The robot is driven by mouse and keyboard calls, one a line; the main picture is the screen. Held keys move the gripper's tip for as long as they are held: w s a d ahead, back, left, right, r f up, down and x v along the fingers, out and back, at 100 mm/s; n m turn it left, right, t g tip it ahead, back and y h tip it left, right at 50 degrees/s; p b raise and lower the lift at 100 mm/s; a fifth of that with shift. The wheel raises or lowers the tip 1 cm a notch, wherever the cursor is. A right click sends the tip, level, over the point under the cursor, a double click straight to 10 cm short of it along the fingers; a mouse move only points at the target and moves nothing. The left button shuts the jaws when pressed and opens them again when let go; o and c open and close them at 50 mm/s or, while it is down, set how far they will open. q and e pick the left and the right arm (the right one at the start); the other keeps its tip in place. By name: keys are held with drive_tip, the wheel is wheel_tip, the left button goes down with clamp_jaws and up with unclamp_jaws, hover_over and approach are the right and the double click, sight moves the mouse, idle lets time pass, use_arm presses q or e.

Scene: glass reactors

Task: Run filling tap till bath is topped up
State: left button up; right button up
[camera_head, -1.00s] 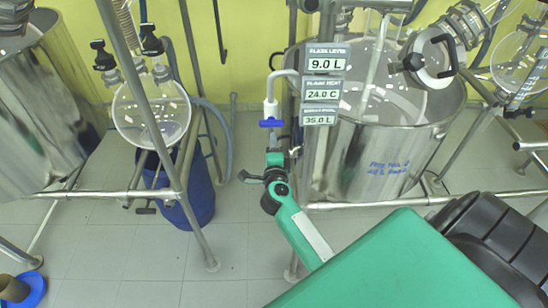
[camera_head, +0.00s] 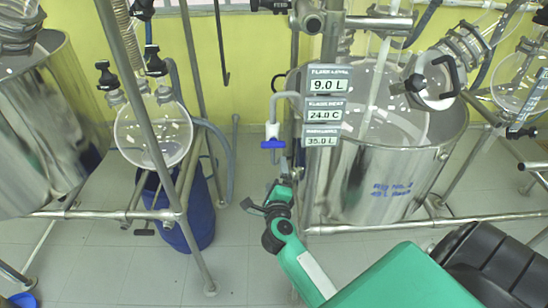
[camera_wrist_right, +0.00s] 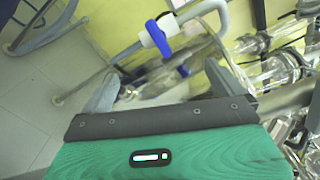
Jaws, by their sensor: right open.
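The filling tap (camera_head: 272,143) is a white pipe fitting with a blue handle, left of the steel bath (camera_head: 385,180) marked as rig 2. The handle lies crosswise in the head view. The tap also shows at the top of the right wrist view (camera_wrist_right: 160,38). My right gripper (camera_head: 266,186) is open and empty, below and apart from the tap. Its spread fingers (camera_wrist_right: 160,82) show in the wrist view with the tap beyond them. The lowest readout label (camera_head: 322,135) reads 35.0 L. My left gripper is not in view.
Labels above read flask level 9.0 L (camera_head: 330,78) and 24.0 C (camera_head: 324,108). A metal frame post (camera_head: 330,50) stands just right of the tap. A round glass flask (camera_head: 153,133) and blue drum (camera_head: 180,210) stand to the left.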

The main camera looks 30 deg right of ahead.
sight(273, 147)
drive_tip(key=w+d+m, duration=0.2)
drive_tip(key=w+m, duration=0.1)
drive_tip(key=m, duration=0.1)
drive_tip(key=w+d+m, duration=0.2)
drive_tip(key=w+m, duration=0.2)
drive_tip(key=m, duration=0.1)
drive_tip(key=w+d+m+p, duration=0.1)
drive_tip(key=w+d+m, duration=0.1)
drive_tip(key=m, duration=0.3)
drive_tip(key=shift+w+d, duration=0.2)
drive_tip(key=shift+w, duration=0.65)
drive_tip(key=shift+w+d, duration=0.35)
drive_tip(key=shift+w, duration=0.2)
drive_tip(key=shift+c, duration=0.5)
